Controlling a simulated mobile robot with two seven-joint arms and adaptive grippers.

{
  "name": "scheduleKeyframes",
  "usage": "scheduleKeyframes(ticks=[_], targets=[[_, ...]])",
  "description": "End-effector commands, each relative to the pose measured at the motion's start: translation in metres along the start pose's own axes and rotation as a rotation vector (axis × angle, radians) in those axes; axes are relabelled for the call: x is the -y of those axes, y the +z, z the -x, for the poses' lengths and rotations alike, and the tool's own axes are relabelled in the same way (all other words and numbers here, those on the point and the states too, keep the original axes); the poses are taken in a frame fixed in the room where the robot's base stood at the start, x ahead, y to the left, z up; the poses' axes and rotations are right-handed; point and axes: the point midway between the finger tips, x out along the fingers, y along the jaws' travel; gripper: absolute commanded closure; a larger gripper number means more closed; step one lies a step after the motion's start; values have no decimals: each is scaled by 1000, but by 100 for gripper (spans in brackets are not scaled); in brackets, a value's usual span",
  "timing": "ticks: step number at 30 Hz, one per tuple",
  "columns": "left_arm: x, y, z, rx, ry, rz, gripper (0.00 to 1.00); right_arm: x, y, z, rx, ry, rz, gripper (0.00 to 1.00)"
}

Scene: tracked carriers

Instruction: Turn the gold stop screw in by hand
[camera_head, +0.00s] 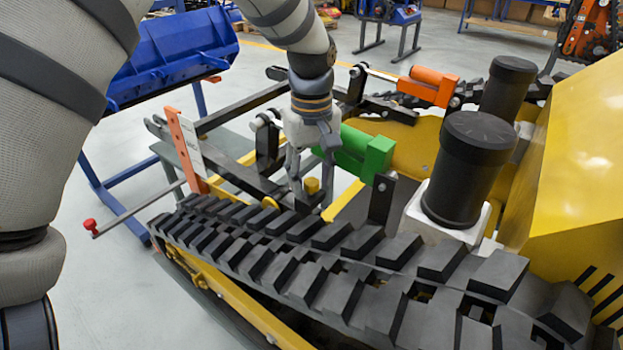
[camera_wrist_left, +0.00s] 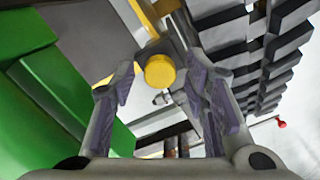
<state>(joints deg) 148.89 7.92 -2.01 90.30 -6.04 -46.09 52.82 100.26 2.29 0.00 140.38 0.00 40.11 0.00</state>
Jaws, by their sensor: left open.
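The gold stop screw (camera_head: 312,186) has a round yellow-gold head and stands just behind the black track, near the front end of the green block (camera_head: 360,152). My left gripper (camera_head: 308,178) points down close to the screw. In the left wrist view, the screw head (camera_wrist_left: 160,72) shows between and beyond the two fingertips of the open left gripper (camera_wrist_left: 160,84). No contact between fingers and screw shows there. The screw's shaft is hidden. The right gripper is not in view.
The black track (camera_head: 300,265) runs across the front. A red-ended lever (camera_head: 90,225) sticks out left by an orange upright (camera_head: 186,150). A black cylinder (camera_head: 468,170) and yellow body (camera_head: 580,160) stand right. The green block is close beside the left fingers.

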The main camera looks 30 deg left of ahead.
Motion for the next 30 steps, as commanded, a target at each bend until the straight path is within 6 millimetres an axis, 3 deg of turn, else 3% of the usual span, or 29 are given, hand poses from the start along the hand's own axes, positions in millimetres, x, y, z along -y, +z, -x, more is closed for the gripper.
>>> scheduleKeyframes(ticks=[5, 9, 10, 14, 16, 21, 24, 30], targets=[[0, 0, 0, 0, 0, 0, 61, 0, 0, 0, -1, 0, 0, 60], [0, 0, 0, 0, 0, 0, 92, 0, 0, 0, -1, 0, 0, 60], [0, 0, 0, 0, 0, -1, 96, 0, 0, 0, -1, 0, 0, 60], [0, 0, 1, 0, 0, -6, 96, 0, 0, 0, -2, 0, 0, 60], [1, 0, 4, -2, 3, -94, 96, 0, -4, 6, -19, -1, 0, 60], [1, 0, 6, -4, 6, -592, 96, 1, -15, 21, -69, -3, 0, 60], [0, 0, 4, -2, 3, -789, 96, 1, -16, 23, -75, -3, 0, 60], [0, -1, 1, -2, -1, -855, 96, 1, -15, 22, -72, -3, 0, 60]])
